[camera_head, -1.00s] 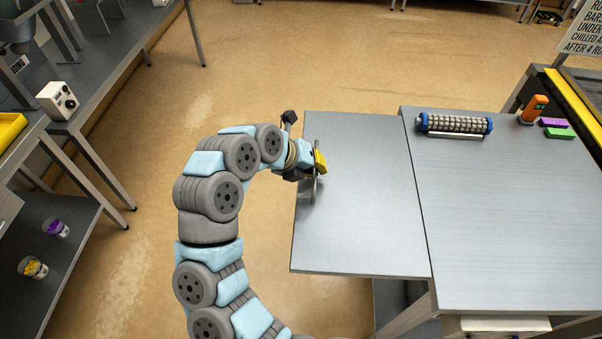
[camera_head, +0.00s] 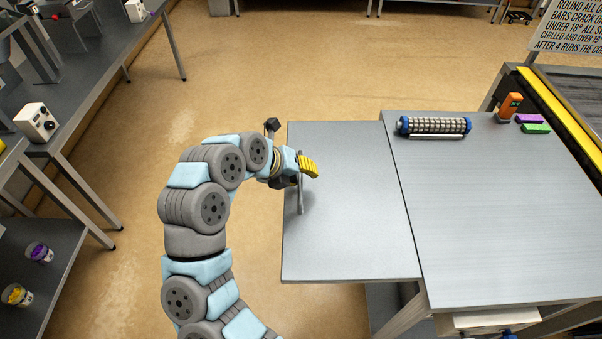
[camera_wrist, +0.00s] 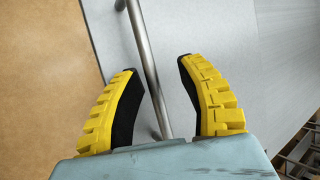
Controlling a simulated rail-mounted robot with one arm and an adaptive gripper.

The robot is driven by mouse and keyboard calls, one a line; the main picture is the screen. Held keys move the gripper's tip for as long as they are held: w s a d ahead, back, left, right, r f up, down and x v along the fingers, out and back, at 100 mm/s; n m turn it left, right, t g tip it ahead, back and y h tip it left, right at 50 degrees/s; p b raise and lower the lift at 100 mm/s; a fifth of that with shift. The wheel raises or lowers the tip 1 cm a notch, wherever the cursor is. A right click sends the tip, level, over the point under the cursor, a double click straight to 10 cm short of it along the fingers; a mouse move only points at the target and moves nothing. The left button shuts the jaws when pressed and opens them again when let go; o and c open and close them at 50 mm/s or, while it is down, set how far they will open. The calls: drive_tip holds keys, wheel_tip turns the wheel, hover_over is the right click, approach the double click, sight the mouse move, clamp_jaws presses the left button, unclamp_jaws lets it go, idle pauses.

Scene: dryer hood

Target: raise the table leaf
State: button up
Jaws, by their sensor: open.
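The grey table leaf (camera_head: 352,220) lies out flat, about level with the worktable (camera_head: 500,210), along its left edge. A thin metal bar handle (camera_head: 300,199) stands on the leaf near its outer left edge. My gripper (camera_head: 306,166) is at the far end of this handle, above the leaf. In the wrist view my gripper (camera_wrist: 157,66) is open, and the handle (camera_wrist: 146,58) runs between its two yellow-and-black fingers, apart from both. The leaf's surface (camera_wrist: 210,50) shows behind it. The underside of the leaf and any support are hidden.
A spiked roller (camera_head: 433,126) lies at the worktable's far left corner. An orange device (camera_head: 510,107) and purple and green blocks (camera_head: 535,128) are at its far right. A shelf bench (camera_head: 35,245) with cups stands at left. The floor beyond the leaf is clear.

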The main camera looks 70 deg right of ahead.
drive_tip(key=v, duration=1.2)
drive_tip(key=shift+f, duration=0.1)
